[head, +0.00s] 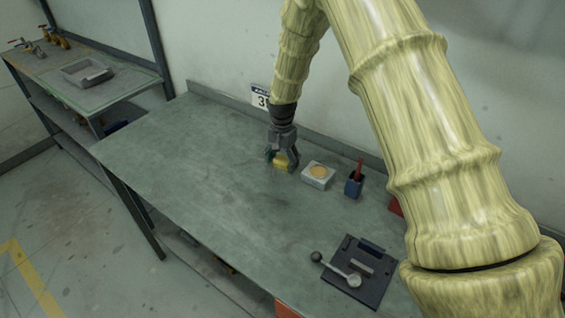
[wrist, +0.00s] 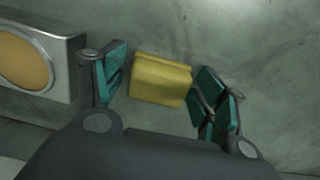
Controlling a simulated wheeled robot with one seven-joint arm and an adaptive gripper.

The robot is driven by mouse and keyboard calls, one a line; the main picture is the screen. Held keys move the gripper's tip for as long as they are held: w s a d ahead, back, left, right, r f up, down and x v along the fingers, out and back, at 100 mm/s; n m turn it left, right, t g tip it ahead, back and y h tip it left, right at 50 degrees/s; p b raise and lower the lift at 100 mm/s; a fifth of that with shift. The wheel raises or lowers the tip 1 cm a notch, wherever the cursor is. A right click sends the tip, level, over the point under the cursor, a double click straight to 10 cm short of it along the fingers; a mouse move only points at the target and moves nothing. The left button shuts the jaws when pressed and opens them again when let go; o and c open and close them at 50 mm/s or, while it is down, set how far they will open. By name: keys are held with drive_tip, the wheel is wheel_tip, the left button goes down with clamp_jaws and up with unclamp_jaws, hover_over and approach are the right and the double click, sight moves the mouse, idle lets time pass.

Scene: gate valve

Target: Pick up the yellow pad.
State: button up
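The yellow pad (wrist: 160,80) is a small yellow block with a groove along it, lying on the workbench (head: 190,165). In the head view the pad (head: 281,161) shows between my gripper's fingers, partly hidden by them. My gripper (wrist: 163,90) points down at the bench with its green-padded fingers spread on either side of the pad. In the wrist view there is a gap between the left finger and the pad. The right finger is very close to the pad's right end; I cannot tell whether it touches. The gripper (head: 284,160) is open.
A grey box with a round tan top (head: 318,175) stands right of the pad. The bench's left side is clear. A side table (head: 85,105) holds a grey tray.

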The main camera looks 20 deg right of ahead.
drive_tip(key=c, duration=0.5)
drive_tip(key=shift+r, duration=0.1)
drive_tip(key=shift+r+b, duration=0.8)
drive_tip(key=shift+r, duration=0.4)
drive_tip(key=s+a+b, duration=0.1)
drive_tip(key=s, duration=0.4)
drive_tip(key=s+a+r+b, duration=0.1)
drive_tip(key=s+b, duration=0.1)
drive_tip(key=s, duration=0.3)
drive_tip(key=s+a+r+b, duration=0.1)
drive_tip(key=s, duration=0.5)
drive_tip(key=shift+r+b, duration=0.25)
drive_tip(key=shift+b, duration=0.05)
drive_tip(key=shift+w, duration=0.1)
